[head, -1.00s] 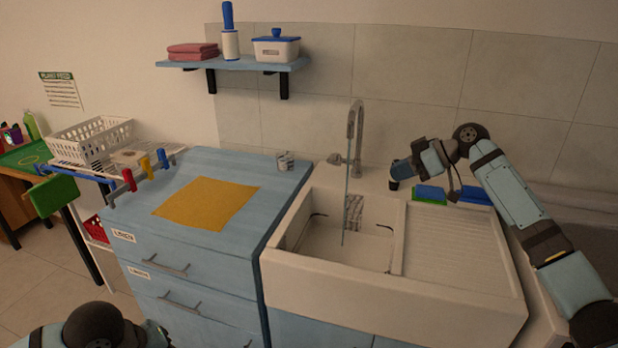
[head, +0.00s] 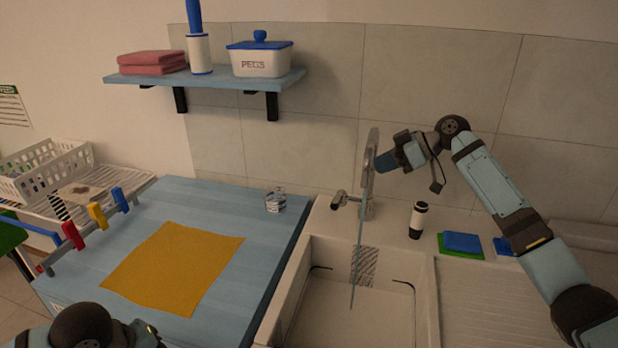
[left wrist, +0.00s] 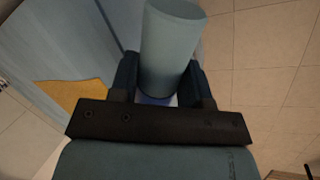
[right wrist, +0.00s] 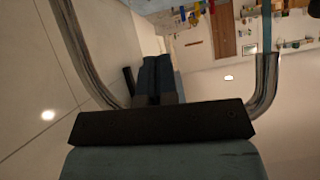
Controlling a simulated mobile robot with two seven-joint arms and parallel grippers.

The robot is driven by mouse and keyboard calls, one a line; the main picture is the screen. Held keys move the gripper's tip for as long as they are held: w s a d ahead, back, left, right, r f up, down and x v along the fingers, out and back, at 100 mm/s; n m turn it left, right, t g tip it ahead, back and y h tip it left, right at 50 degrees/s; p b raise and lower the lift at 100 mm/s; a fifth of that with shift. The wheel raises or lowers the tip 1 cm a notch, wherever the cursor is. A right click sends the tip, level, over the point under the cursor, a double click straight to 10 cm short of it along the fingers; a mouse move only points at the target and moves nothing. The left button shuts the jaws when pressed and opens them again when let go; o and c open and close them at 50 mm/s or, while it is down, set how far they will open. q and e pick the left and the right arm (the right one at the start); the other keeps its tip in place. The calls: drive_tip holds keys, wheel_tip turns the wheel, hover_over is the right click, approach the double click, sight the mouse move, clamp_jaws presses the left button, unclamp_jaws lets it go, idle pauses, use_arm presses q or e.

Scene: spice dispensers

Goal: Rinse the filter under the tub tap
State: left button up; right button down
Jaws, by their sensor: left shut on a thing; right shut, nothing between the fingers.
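A silver tap (head: 371,165) stands behind the white tub (head: 425,300), and a thin stream falls from its spout into the tub. A grey hatched rectangle (head: 366,262) shows at the tub's back wall; I cannot tell whether it is the filter. My right gripper (head: 381,163) is shut and empty beside the tap's upper neck; the right wrist view shows curved pipe on both sides of its fingers. My left gripper (left wrist: 164,92) is shut on a grey-teal cylinder (left wrist: 170,45) with a blue and white lower part. In the head view only my left arm shows; its gripper is hidden.
A black-and-white cylinder (head: 418,220) and green and blue sponges (head: 462,243) sit on the ledge behind the tub. Left is a blue counter (head: 215,205) with a yellow cloth (head: 172,268) and a small metallic cup (head: 275,201). A shelf (head: 215,82) hangs above.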

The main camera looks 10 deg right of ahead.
use_arm(q)
drive_tip(key=shift+s+r, duration=0.1)
use_arm(e)
hover_over(340, 203)
drive_tip(key=d, duration=0.2)
wheel_tip(340, 203, down, 5)
use_arm(q)
drive_tip(key=shift+r, duration=0.1)
use_arm(e)
drive_tip(key=f, duration=0.4)
drive_tip(key=shift+w+a, duration=0.3)
drive_tip(key=shift+a, duration=0.05)
use_arm(q)
drive_tip(key=shift+f+b, duration=0.55)
drive_tip(key=shift+f, duration=0.2)
use_arm(e)
drive_tip(key=shift+s+a+f+t, duration=0.1)
drive_tip(key=shift+s+f+t, duration=0.05)
drive_tip(key=shift+f, duration=0.3)
drive_tip(key=shift+s+f+t, duration=0.1)
drive_tip(key=shift+f+t, duration=0.05)
drive_tip(key=shift+f, duration=0.3)
drive_tip(key=shift+s+n, duration=0.15)
drive_tip(key=shift+n, duration=0.15)
use_arm(q)
drive_tip(key=shift+r, duration=0.1)
use_arm(e)
drive_tip(key=shift+f, duration=0.1)
